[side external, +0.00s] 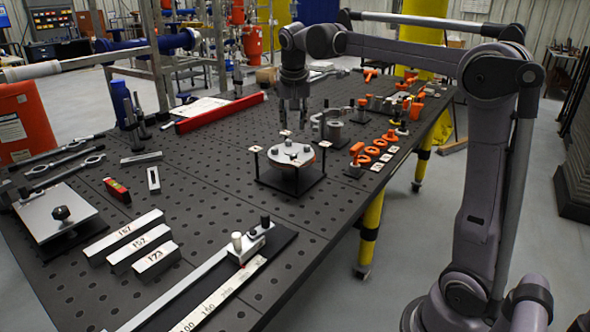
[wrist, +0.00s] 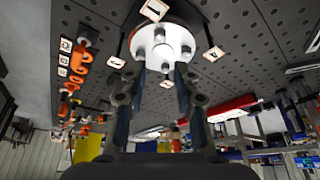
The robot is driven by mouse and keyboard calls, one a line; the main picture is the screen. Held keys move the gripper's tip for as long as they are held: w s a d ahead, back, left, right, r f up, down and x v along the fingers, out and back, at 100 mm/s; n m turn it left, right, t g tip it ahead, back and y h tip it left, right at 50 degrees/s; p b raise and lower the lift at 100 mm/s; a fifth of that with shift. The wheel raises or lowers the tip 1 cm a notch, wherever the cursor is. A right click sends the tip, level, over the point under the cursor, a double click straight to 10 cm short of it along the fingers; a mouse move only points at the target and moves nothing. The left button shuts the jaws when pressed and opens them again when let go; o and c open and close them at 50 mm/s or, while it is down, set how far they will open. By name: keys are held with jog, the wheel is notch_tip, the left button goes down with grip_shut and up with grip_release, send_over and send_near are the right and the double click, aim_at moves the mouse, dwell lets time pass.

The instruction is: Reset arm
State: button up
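My gripper (side external: 293,117) points down above the perforated black table (side external: 215,150), a little above and behind a round metal disc fixture (side external: 291,153) on a black stand. In the wrist view, the two fingers of my gripper (wrist: 161,82) are spread apart with clear space between them. The disc fixture (wrist: 165,40) shows just past the fingertips, with upright pins on its face. Nothing is held between the fingers. My arm reaches over the table from the right.
Small square marker tags stand around the fixture. Orange parts (side external: 372,150) and clamps lie to its right and behind. A red beam (side external: 220,112) lies at the back left. Numbered blocks (side external: 130,242), a rail with a scale (side external: 225,290) and a metal plate (side external: 58,218) occupy the front left.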

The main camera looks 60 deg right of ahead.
jog(key=s+a+f+n+t+y, duration=0.2)
jog(key=s+a+f+n, duration=0.3)
jog(key=s+a, duration=0.4)
jog(key=s+a+f+n+t+y, duration=0.1)
jog(key=s+a+f+n+t, duration=0.1)
jog(key=s+a+f+n, duration=0.3)
jog(key=s+a+f, duration=0.3)
jog(key=s+a, duration=0.1)
jog(key=a, duration=0.1)
jog(key=shift+n+y, duration=0.4)
jog(key=shift+a, duration=0.1)
